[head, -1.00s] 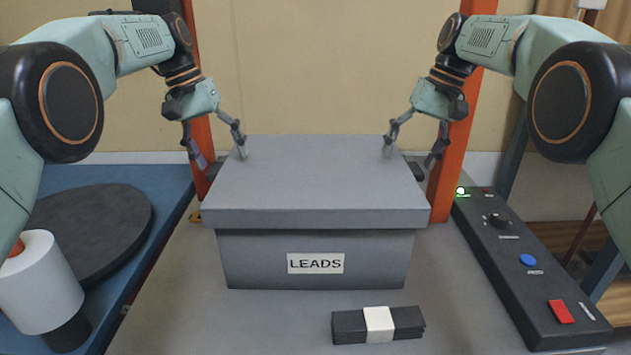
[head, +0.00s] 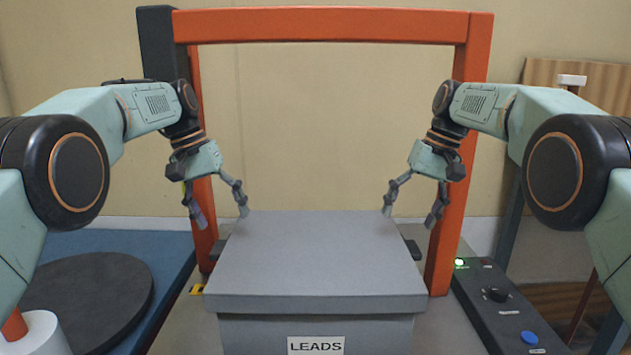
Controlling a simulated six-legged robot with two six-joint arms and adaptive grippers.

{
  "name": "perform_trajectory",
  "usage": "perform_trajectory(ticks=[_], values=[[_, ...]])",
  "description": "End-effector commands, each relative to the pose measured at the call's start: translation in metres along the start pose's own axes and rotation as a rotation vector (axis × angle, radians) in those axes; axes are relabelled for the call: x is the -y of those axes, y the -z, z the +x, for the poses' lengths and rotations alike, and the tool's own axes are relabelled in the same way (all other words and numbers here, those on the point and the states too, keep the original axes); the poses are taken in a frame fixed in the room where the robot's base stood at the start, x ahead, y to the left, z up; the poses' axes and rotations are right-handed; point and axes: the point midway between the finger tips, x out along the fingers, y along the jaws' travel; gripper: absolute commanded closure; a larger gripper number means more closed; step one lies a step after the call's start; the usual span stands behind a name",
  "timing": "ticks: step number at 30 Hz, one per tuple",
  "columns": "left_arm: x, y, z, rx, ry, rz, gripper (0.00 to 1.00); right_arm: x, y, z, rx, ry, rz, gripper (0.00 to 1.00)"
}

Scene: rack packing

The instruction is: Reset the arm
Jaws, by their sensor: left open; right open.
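My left gripper (head: 218,212) is open and empty, above the left back part of a closed grey box (head: 315,262). My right gripper (head: 412,212) is open and empty, above the right back part of the same box. The box has a flat lid and a white label reading LEADS (head: 316,345) on its front. The lower front of the box is cut off by the picture's bottom edge. Both arms are bent in a near mirror pose. Whether any fingertip touches the lid, I cannot tell.
An orange frame (head: 320,26) spans behind the box. A black control panel (head: 497,300) with a blue button and a green light lies at right. At left are a blue surface (head: 160,250), a dark round disc (head: 90,295) and a white cylinder (head: 38,335).

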Motion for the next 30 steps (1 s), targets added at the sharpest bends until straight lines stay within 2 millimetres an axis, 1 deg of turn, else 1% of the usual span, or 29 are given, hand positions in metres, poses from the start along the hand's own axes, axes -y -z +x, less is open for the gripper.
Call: perform_trajectory(ticks=[1,21,25,30], values=[[-0.002,0.000,-0.008,0.000,0.000,0.000,0.25,0.002,0.000,-0.008,0.000,0.000,0.000,0.24],[-0.018,0.000,-0.060,0.000,0.000,0.000,0.25,0.018,0.000,-0.060,0.000,0.000,0.000,0.24],[-0.021,0.000,-0.067,0.000,0.000,0.000,0.25,0.021,0.000,-0.067,0.000,0.000,0.000,0.24],[-0.022,0.000,-0.070,0.000,0.000,0.000,0.25,0.022,0.000,-0.070,0.000,0.000,0.000,0.24]])
